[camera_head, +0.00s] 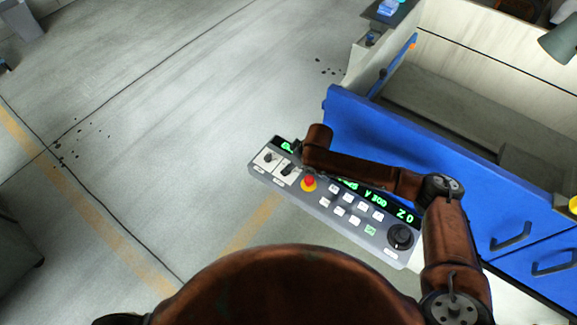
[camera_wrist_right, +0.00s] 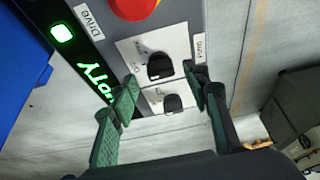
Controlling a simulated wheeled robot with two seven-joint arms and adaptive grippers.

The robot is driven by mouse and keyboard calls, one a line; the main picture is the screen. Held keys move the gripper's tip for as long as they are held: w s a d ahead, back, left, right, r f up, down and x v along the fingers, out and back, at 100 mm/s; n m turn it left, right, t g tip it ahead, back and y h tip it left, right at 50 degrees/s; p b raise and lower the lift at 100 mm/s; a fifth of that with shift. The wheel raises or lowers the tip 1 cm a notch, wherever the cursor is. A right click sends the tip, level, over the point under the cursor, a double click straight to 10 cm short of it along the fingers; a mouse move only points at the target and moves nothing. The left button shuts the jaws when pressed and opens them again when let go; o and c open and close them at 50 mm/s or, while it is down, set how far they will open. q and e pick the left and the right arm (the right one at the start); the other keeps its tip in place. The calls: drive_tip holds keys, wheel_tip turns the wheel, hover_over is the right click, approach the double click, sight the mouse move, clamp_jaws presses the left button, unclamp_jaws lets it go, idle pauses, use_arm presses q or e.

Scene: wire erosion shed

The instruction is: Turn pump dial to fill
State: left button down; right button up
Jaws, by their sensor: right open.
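The grey control panel (camera_head: 325,205) has two black dials on white plates near its left end in the head view. In the right wrist view, the upper dial (camera_wrist_right: 160,68) is nearer the red button, with a small side label that may read "Pump". The lower dial (camera_wrist_right: 172,103) is beyond it. Both knobs also show in the head view, one (camera_head: 287,168) beside the red button and one (camera_head: 268,157) at the end. My right gripper (camera_wrist_right: 161,87) is open and empty, its fingertips on either side of the dial area. Whether they touch is unclear. My left gripper is out of view.
A red stop button (camera_head: 309,182), several white keys and a black handwheel (camera_head: 400,236) share the panel. A green-lit display runs along its far edge, partly under my arm. A blue machine cabinet (camera_head: 400,145) stands behind. Grey floor (camera_head: 150,110) to the left is mostly clear.

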drive_tip(key=shift+x, duration=0.75)
drive_tip(key=shift+a+f, duration=0.1)
drive_tip(key=shift+f, duration=0.05)
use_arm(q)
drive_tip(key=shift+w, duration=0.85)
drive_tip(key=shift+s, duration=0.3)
use_arm(e)
drive_tip(key=c, duration=1.1)
